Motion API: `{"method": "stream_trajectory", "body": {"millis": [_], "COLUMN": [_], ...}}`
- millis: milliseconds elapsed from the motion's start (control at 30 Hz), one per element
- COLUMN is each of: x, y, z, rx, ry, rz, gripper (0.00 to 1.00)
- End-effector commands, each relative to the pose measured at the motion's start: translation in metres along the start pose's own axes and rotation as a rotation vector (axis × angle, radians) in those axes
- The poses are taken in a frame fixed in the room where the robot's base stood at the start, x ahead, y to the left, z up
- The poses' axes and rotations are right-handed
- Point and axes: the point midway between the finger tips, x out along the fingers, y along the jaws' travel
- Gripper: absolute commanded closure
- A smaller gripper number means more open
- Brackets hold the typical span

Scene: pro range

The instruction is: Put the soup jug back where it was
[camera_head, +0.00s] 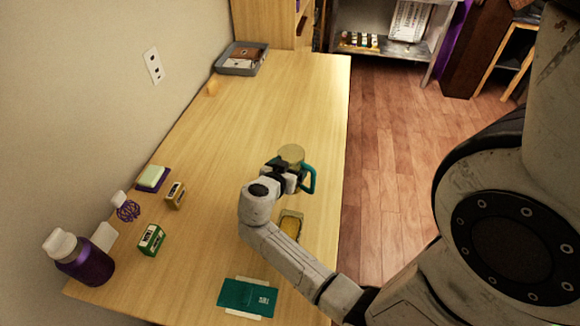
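The soup jug (292,153) has a pale yellowish round top and a teal handle on its right side. It is near the right edge of the wooden table (225,165), about midway along it. My gripper (282,172) is at the jug's near left side, and its dark fingers overlap the jug in the picture. The fingers and my wrist hide the jug's lower body. I cannot tell whether the fingers are closed on the jug, nor whether its base touches the table.
A yellow dish (291,224) lies close beside my forearm. A teal booklet (247,296) is at the near end. A purple bottle (85,262), a green box (151,240) and a small tan box (175,194) stand left. A grey tray (242,59) is far back; the table's middle is clear.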

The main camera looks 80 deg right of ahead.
Motion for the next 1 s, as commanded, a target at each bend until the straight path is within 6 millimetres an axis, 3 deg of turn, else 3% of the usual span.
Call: {"method": "stream_trajectory", "body": {"millis": [333, 367, 533, 900, 1000], "x": [0.001, 0.001, 0.0, 0.0, -0.013], "y": [0.0, 0.0, 0.0, 0.0, -0.001], "z": [0.002, 0.002, 0.001, 0.001, 0.006], "rx": [0.001, 0.0, 0.0, -0.002, 0.0], "ry": [0.001, 0.0, 0.0, -0.001, 0.001], "rz": [-0.001, -0.001, 0.0, 0.001, -0.005], "gripper": [0.76, 0.16, 0.0, 0.0, 0.0]}}
